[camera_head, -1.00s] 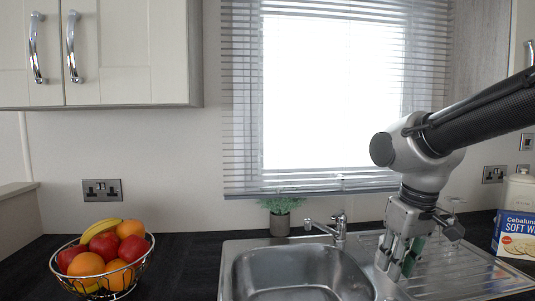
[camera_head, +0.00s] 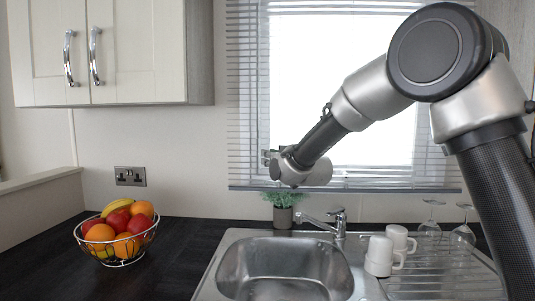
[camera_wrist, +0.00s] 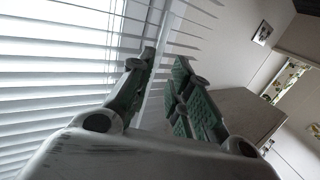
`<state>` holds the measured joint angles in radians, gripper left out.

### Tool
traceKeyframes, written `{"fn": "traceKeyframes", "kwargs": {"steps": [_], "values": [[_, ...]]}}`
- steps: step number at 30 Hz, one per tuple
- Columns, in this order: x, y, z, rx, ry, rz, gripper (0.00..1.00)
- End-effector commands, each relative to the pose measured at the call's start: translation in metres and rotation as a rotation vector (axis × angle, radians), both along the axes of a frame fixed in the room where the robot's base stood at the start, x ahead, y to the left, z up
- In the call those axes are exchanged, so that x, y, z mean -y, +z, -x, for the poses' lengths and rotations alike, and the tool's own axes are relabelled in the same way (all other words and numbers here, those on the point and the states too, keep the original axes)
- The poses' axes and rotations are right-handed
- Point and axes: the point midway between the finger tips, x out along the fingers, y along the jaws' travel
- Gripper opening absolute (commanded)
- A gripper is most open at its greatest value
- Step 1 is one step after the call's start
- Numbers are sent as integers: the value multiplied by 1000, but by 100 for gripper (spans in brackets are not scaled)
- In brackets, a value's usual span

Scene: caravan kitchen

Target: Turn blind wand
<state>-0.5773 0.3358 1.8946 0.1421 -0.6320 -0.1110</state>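The window blind (camera_head: 245,110) hangs lowered over the bright window, its slats tilted open. It also fills the left of the wrist view (camera_wrist: 60,75). I cannot pick out the wand for certain in either view. My gripper (camera_wrist: 166,58) shows two green-padded fingers standing apart, with no object clearly held between them. A pale upright strip by the window edge shows beyond the gap; I cannot tell if the wand is part of it. In the head view, my gripper (camera_head: 268,157) is at the blind's lower left, mostly hidden behind my wrist.
A wall cabinet (camera_head: 140,55) is left of the blind. Below are a sink (camera_head: 285,265), a tap (camera_head: 338,222), a potted plant (camera_head: 283,215), white mugs (camera_head: 379,255) and upturned glasses (camera_head: 430,232). A fruit bowl (camera_head: 117,250) stands on the left counter.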

Motion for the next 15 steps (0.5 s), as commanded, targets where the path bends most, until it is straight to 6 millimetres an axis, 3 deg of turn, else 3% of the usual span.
{"fn": "traceKeyframes", "kwargs": {"steps": [5,15], "values": [[-5,8,-12,36,-5,-10,20],[-29,7,-59,33,-5,-8,20]]}}
